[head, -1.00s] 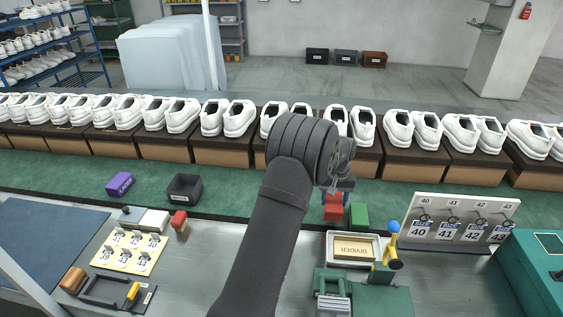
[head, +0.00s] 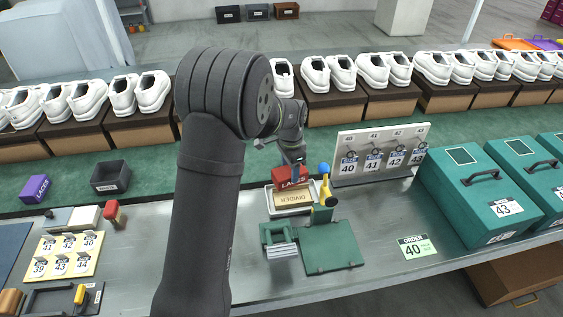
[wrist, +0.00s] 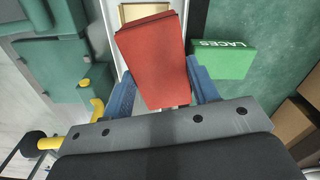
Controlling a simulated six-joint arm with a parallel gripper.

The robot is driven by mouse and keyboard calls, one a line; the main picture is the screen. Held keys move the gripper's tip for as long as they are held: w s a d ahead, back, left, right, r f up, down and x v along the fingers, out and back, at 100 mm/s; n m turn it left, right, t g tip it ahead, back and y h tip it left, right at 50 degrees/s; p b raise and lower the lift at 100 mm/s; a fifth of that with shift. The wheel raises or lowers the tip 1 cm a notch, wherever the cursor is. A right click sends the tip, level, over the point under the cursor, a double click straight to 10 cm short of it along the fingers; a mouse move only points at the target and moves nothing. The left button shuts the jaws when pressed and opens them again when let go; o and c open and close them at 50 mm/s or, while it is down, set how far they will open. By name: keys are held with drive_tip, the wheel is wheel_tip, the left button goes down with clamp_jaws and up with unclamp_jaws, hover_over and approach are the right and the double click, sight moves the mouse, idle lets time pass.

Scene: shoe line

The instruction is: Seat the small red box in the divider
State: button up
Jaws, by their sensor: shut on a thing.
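The small red box (head: 291,176), marked LACES, is held in my gripper (head: 293,160) above the divider tray. In the wrist view the red box (wrist: 155,62) sits between the two blue fingers of my gripper (wrist: 163,95), slightly turned. The tan divider (head: 291,198) lies in a pale tray (head: 271,209) below the box. In the wrist view a piece of the tan divider (wrist: 142,11) shows past the box's far end; the box hides the rest. I cannot tell whether box and divider touch.
A green LACES box (wrist: 222,60) lies beside the held box in the wrist view. A yellow post with a blue knob (head: 324,185) stands just right of the tray. A number rack (head: 380,155) and green cases (head: 480,185) are further right.

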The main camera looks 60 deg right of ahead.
sight(293, 185)
drive_tip(key=s+m, duration=0.1)
drive_tip(key=s+a+m, duration=0.1)
drive_tip(key=m, duration=0.1)
drive_tip(key=shift+r, duration=0.2)
drive_tip(key=shift+f, duration=2.65)
drive_tip(key=shift+f, duration=0.95)
drive_tip(key=o, duration=1)
drive_tip(key=shift+c, duration=0.2)
wheel_tip(293, 185, up, 17)
drive_tip(key=shift+r, duration=0.15)
wheel_tip(293, 185, down, 17)
drive_tip(key=shift+f, duration=0.2)
